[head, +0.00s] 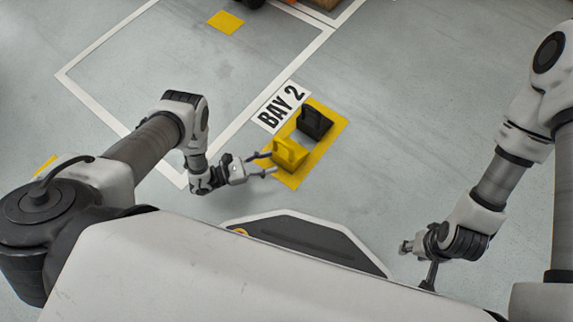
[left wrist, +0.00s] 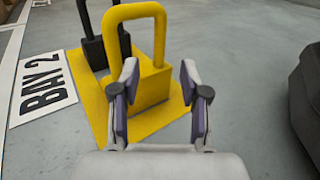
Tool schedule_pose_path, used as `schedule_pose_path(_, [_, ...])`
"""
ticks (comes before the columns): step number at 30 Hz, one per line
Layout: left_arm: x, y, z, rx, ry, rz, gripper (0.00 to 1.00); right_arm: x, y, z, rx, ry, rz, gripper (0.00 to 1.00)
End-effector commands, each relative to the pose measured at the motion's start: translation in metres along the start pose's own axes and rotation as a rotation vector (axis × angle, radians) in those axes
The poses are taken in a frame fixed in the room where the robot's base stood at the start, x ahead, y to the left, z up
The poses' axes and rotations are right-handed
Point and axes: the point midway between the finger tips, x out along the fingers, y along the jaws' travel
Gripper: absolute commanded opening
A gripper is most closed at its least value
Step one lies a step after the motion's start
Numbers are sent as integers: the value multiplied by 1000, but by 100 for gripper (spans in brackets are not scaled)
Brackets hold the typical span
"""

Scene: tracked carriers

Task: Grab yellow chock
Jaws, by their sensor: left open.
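The yellow chock (head: 289,154) sits on the near end of a yellow floor patch in the head view. It has a loop handle on top, and it also shows in the left wrist view (left wrist: 150,88). My left gripper (head: 272,163) is open, with its fingertips close to the chock on its left side. In the left wrist view the two fingers (left wrist: 160,85) stand apart in front of the chock's body, below the handle. I cannot tell whether they touch it. My right gripper (head: 416,262) is low at the right in the head view, away from the chock; its jaws are unclear.
A black chock (head: 314,122) stands beside the yellow one on the yellow patch (head: 328,145). A white "BAY 2" label (head: 281,107) lies left of the patch, by white floor lines. A yellow square (head: 226,22) lies farther off.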

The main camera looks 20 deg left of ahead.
Motion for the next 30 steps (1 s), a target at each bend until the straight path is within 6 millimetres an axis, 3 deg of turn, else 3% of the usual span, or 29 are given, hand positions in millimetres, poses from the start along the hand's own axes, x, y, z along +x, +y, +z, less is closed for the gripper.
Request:
schedule_pose_path(1, [0, 4, -13, 7, -11, 12, 45, 14, 0, 0, -1, 1, 0, 40])
schedule_pose_path(11, [36, 4, -11, 10, -21, 19, 45, 26, 0, -1, 2, 4, 0, 40])
schedule_pose_path(18, [76, 1, -11, 10, -21, 17, 45, 44, 1, -2, 6, 6, 1, 40])
schedule_pose_path(24, [78, 1, -8, 8, -19, 19, 45, 42, 1, -2, 7, 6, 1, 40])
schedule_pose_path(25, [78, 1, -8, 8, -19, 19, 42, 42, 1, -2, 7, 6, 1, 40])
schedule_pose_path(28, [78, 1, -8, 8, -19, 19, 6, 42, 1, -2, 7, 6, 1, 40])
schedule_pose_path(29, [78, 1, -8, 8, -19, 19, 0, 42, 1, -2, 7, 6, 1, 40])
schedule_pose_path(30, [78, 1, -8, 8, -19, 19, 0, 42, 1, -2, 7, 6, 1, 40])
